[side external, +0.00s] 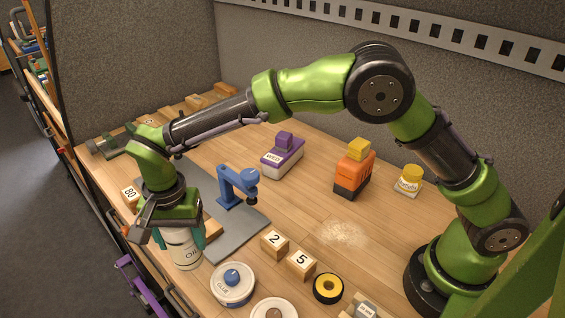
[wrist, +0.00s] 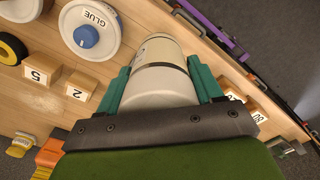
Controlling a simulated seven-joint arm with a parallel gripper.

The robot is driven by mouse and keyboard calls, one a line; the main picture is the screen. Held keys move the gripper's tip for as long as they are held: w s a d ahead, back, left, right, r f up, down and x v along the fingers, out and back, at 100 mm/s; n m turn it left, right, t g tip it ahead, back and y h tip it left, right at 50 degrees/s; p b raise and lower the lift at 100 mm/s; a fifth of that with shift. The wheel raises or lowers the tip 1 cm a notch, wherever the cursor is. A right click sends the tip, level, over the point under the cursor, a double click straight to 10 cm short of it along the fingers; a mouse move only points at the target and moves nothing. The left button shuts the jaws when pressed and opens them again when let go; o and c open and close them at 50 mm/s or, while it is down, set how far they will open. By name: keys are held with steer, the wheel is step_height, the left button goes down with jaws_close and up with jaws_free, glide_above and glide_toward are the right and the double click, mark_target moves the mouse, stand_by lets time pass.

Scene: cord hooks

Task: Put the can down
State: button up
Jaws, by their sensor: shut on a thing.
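The can (side external: 187,254) is white with a label reading "OIL" and stands upright near the left front edge of the wooden table (side external: 335,205). My gripper (side external: 181,236) points down from above and is shut on the can, with one teal finger on each side. In the wrist view the can (wrist: 158,75) sits between the two teal fingers of my gripper (wrist: 160,82). I cannot tell whether the can's base touches the table.
A round glue tin (side external: 233,287) stands close right of the can. Number blocks 2 (side external: 275,243) and 5 (side external: 301,265) lie further right. A blue stand-like tool (side external: 238,186) on a grey mat (side external: 245,235) is behind. Block 80 (side external: 130,195) is at left. Bare wood lies centre right.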

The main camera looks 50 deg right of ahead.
mark_target(186, 251)
steer(key=shift+f, duration=2.1)
steer(key=shift+f, duration=0.15)
steer(key=o, duration=1.4)
